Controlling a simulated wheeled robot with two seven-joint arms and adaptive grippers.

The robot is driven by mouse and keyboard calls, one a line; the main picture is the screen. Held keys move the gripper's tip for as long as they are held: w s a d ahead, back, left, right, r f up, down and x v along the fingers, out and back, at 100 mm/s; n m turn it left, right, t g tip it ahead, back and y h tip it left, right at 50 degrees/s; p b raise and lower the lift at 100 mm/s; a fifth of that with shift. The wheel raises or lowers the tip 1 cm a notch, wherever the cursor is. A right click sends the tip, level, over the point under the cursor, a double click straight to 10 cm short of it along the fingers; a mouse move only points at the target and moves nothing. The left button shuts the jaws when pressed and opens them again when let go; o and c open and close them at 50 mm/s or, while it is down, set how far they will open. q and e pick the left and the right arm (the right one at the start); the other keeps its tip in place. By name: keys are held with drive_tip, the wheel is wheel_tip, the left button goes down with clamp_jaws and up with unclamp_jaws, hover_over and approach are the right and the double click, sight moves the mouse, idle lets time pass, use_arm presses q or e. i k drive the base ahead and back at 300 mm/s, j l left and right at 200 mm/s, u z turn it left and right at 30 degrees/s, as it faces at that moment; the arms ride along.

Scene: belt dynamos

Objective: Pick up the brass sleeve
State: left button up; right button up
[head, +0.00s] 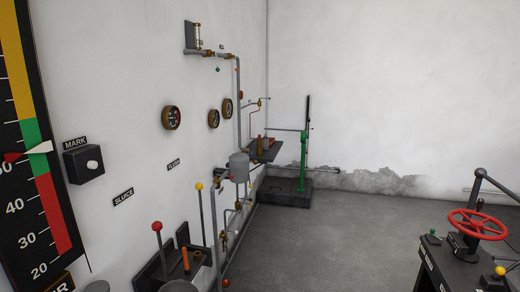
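No piece can be singled out with certainty as the brass sleeve. Small brass-brown upright pieces (261,144) stand on a dark wall shelf (266,156) near the far corner, too small to make out clearly. An orange-brown upright cylinder (186,260) stands nearer, on a dark ledge at the lower left; I cannot tell whether it is a sleeve or a handle. Neither of my grippers is in the head view.
Pipes and gauges (172,117) line the left wall. Red-knobbed (157,226) and yellow-knobbed (199,186) levers rise at the lower left. A green stand (304,160) is in the far corner. A red handwheel (479,224) tops a dark bench at right. The grey floor (330,245) between is clear.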

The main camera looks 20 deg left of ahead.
sight(259, 141)
drive_tip(key=i+u, duration=0.2)
drive_tip(key=i, duration=1.6)
drive_tip(key=i+u, duration=0.15)
drive_tip(key=i, duration=0.35)
drive_tip(key=i+l+u, duration=0.15)
drive_tip(key=i, duration=0.35)
drive_tip(key=i+l+u, duration=0.15)
drive_tip(key=i, duration=0.35)
drive_tip(key=i+l+u, duration=0.15)
drive_tip(key=i, duration=0.35)
drive_tip(key=i+l+u, duration=0.35)
drive_tip(key=i, duration=0.2)
